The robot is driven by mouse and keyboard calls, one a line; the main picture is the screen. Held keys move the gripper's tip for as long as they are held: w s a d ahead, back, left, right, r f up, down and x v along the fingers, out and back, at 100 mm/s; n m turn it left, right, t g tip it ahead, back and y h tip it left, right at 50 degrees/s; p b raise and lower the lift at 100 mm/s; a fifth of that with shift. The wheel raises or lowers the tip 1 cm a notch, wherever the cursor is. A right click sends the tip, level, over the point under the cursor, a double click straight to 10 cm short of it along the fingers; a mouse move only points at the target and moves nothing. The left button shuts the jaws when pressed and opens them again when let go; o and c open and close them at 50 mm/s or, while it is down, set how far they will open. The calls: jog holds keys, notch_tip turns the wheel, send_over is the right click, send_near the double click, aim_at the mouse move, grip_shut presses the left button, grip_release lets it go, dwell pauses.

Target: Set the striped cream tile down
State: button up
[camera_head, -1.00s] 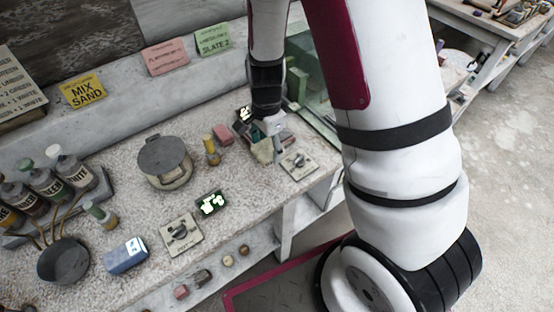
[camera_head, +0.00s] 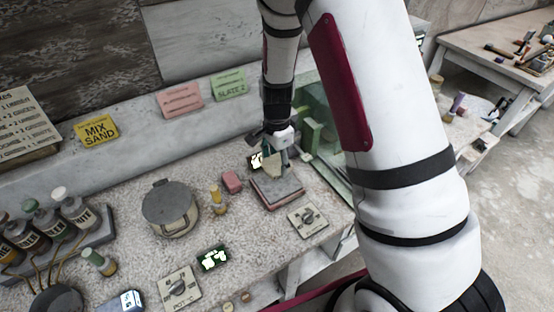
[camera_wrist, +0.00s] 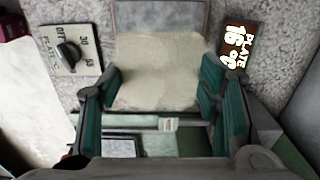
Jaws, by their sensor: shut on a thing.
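The cream tile (camera_wrist: 160,70) is between my gripper's two teal-padded fingers in the wrist view. It looks plain and rough there; I cannot make out stripes. My gripper (camera_wrist: 162,88) is shut on it. In the head view my gripper (camera_head: 279,162) is over the bench's back right, with the tile (camera_head: 270,166) partly hidden behind a finger. A square grey plate with a reddish edge (camera_head: 278,194) lies below and in front of it. The plate also shows beyond the tile in the wrist view (camera_wrist: 160,15). I cannot tell whether tile and plate touch.
A dial panel (camera_head: 308,218) lies in front of the plate. A lit display (camera_head: 255,161) is behind, close to my gripper. A pink block (camera_head: 232,182), a yellow-topped bottle (camera_head: 217,198) and a lidded pot (camera_head: 170,208) stand left. A glass-sided tank (camera_head: 325,125) is close on the right.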

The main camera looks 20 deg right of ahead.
aim_at(277, 182)
jog(key=shift+f+b, duration=0.8)
jog(key=shift+f, duration=1.85)
jog(key=shift+f, duration=0.7)
jog(key=o, duration=1.4)
jog(key=shift+r, duration=0.15)
jog(key=shift+r+p, duration=0.7)
jog(key=shift+r, duration=1.15)
